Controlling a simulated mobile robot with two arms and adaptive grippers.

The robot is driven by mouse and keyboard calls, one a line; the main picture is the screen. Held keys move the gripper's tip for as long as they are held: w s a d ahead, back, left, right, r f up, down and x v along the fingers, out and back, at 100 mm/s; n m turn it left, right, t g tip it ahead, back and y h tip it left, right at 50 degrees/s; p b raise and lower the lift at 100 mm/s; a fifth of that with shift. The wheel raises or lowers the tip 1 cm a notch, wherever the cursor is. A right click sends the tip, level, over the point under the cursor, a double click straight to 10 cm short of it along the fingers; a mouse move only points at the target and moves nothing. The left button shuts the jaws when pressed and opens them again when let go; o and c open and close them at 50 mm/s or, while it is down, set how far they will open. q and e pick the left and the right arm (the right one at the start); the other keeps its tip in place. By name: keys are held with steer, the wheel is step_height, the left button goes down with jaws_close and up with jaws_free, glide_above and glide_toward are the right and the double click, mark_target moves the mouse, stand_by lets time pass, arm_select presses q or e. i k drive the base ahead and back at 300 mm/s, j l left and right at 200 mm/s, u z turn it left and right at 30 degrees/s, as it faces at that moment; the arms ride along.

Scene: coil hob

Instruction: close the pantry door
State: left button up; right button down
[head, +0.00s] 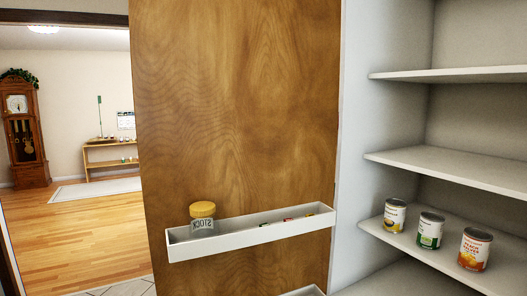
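The pantry door (237,110) is a brown wood panel that stands open, its inner side facing me. Its right edge meets the white pantry frame (355,130). A white door rack (250,236) is fixed low on the door and holds a jar with a yellow lid (202,218) and some small colourful items. The pantry's inside with its white shelves (450,165) is open to view at the right. Neither of my grippers is in view.
Several cans stand on a lower pantry shelf, among them an orange-labelled can (474,249) and a green-labelled can (430,231). Left of the door, a wood floor (80,230) leads to a grandfather clock (24,130) and a low shelf unit (108,158). Part of another rack shows at the bottom.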

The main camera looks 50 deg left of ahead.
mark_target(236, 102)
steer(key=j+z, duration=0.1)
steer(key=j, duration=0.5)
steer(key=j+z, duration=0.1)
steer(key=j, duration=0.5)
steer(key=k+j+z, duration=0.1)
steer(key=j, duration=0.45)
steer(key=j+z, duration=0.1)
steer(key=j, duration=0.5)
steer(key=k+j+z, duration=0.1)
steer(key=j, duration=0.45)
steer(key=k+j+z, duration=0.1)
steer(key=j, duration=0.45)
steer(key=k+j+z, duration=0.15)
steer(key=j, duration=0.45)
steer(key=k+j+z, duration=0.1)
steer(key=j, duration=0.4)
steer(key=k+j+u, duration=0.15)
steer(key=k, duration=0.35)
